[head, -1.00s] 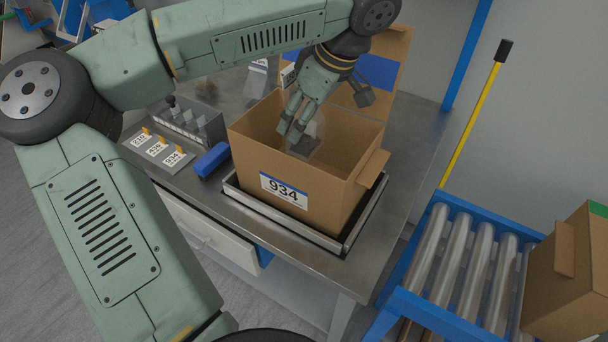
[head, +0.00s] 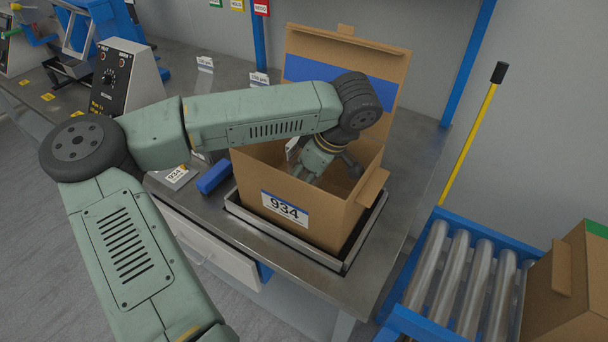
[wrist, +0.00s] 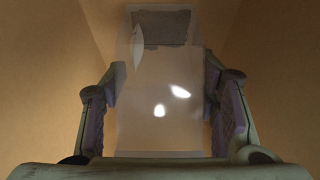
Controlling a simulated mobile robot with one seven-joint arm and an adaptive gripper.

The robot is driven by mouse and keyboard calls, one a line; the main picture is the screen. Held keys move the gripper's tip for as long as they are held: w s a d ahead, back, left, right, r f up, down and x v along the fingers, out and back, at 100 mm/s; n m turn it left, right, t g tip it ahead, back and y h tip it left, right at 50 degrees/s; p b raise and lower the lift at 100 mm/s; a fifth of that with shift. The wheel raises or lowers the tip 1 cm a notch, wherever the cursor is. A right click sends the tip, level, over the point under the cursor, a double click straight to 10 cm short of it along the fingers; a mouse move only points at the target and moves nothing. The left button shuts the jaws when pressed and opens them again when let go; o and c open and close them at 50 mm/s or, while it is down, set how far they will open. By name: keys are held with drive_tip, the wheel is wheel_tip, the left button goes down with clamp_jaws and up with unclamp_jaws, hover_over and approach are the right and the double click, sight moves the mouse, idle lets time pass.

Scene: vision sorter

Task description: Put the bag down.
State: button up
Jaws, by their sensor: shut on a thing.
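My gripper (head: 308,172) is down inside the open cardboard box (head: 250,190) labelled 934. In the wrist view my gripper (wrist: 163,115) has its two fingers on either side of a clear bag (wrist: 160,135), shut on it. The bag is see-through with bright glints, and a dark grey patch shows at its far end. Brown box walls surround it in the wrist view. I cannot tell whether the bag touches the box floor.
The box stands on a metal-framed tray (head: 285,238) on the grey bench. A blue block (head: 214,177) lies left of the box. The raised lid (head: 340,45) stands behind it. A roller conveyor (head: 455,270) with another carton (head: 565,290) is at the right.

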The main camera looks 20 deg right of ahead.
drive_tip(key=shift+f, duration=0.1)
drive_tip(key=o, duration=1.4)
drive_tip(key=shift+c, duration=0.2)
drive_tip(key=shift+r, duration=0.25)
drive_tip(key=p+v, duration=0.4)
drive_tip(key=v, duration=0.7)
drive_tip(key=shift+s+r+p, duration=0.15)
drive_tip(key=shift+r+p, duration=0.2)
drive_tip(key=shift+p, duration=0.05)
drive_tip(key=shift+d, duration=0.1)
